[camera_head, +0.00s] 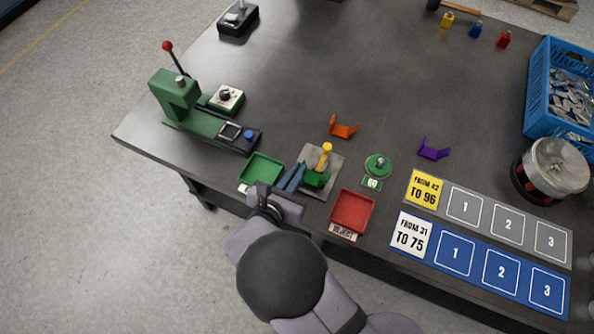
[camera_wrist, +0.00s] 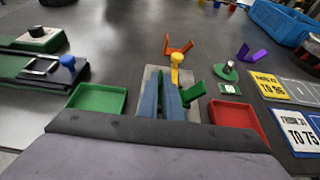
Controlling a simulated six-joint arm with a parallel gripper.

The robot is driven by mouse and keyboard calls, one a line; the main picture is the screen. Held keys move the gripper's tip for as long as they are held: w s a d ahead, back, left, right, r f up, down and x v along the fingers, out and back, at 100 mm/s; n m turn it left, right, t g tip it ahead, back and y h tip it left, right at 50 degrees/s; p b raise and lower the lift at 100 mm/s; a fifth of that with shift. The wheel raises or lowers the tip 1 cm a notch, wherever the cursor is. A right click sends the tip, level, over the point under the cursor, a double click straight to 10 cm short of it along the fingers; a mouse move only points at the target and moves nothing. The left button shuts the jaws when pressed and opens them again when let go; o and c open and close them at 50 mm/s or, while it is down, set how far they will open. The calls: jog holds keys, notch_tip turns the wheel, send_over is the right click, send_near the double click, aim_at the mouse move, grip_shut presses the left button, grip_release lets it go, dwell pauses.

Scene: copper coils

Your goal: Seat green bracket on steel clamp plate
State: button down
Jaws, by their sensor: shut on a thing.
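The green bracket (camera_head: 317,180) is at my gripper's blue fingers, over the near part of the steel clamp plate (camera_head: 318,159). My gripper (camera_head: 293,177) is shut on the bracket. In the wrist view the bracket (camera_wrist: 194,93) shows to the right of the gripper's fingers (camera_wrist: 162,97), which hide part of it and of the plate (camera_wrist: 152,72). A yellow-topped clamp post (camera_head: 324,153) stands on the plate, just beyond the bracket. I cannot tell whether the bracket touches the plate.
A green tray (camera_head: 262,168) lies left of the plate and a red reject tray (camera_head: 352,211) right of it. An orange bracket (camera_head: 343,128), a purple bracket (camera_head: 433,150) and a round green stand (camera_head: 378,165) are nearby. A green press (camera_head: 190,108) stands left.

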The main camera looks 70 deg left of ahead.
jog(key=shift+f+b, duration=0.6)
jog(key=shift+b, duration=0.6)
dwell(1.8)
dwell(0.3)
jog(key=c, duration=1.8)
grip_release()
jog(key=shift+c, duration=0.2)
jog(key=shift+r, duration=0.2)
notch_tip(320, 180, up, 8)
jog(key=p, duration=0.5)
jog(key=shift+f, duration=0.15)
